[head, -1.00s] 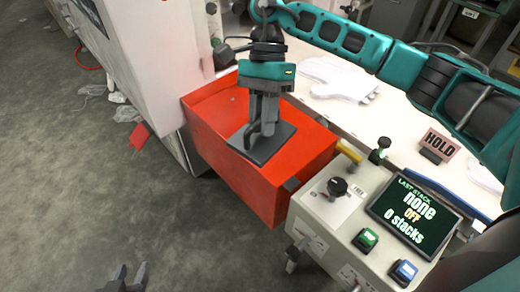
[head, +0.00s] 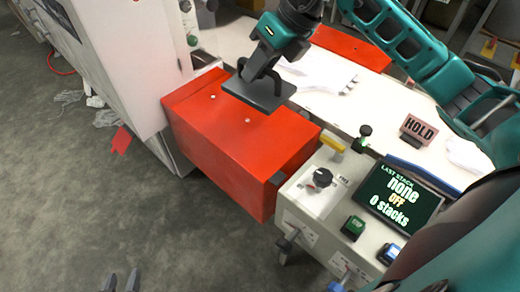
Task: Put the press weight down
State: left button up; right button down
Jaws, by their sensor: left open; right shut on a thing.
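The press weight (head: 258,93) is a dark flat plate with an upright handle. My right gripper (head: 262,68) is shut on its handle and holds it slightly tilted. In the picture the plate lies over the back part of the red box (head: 235,140) and the edge of the white table behind it. The plate appears raised; the exact gap below it cannot be told. My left gripper (head: 122,282) is open and empty, low over the floor at the bottom left, with only its fingertips in view.
A HOLD sign (head: 418,129) and white gloves (head: 325,75) are on the white table. Another red piece (head: 350,47) lies at the back. A white cabinet (head: 110,65) stands left.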

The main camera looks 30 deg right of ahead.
jog(key=shift+d+r+m, duration=0.1)
jog(key=shift+r+m, duration=0.05)
jog(key=shift+m, duration=0.15)
jog(key=shift+f, duration=0.3)
notch_tip(320, 180, down, 15)
jog(key=shift+w+f+b, duration=0.1)
jog(key=shift+b, duration=0.55)
jog(key=shift+f, duration=2)
jog(key=shift+f+b, duration=0.1)
jog(key=shift+b, duration=0.2)
jog(key=c, duration=1.1)
grip_release()
jog(key=shift+o, duration=0.2)
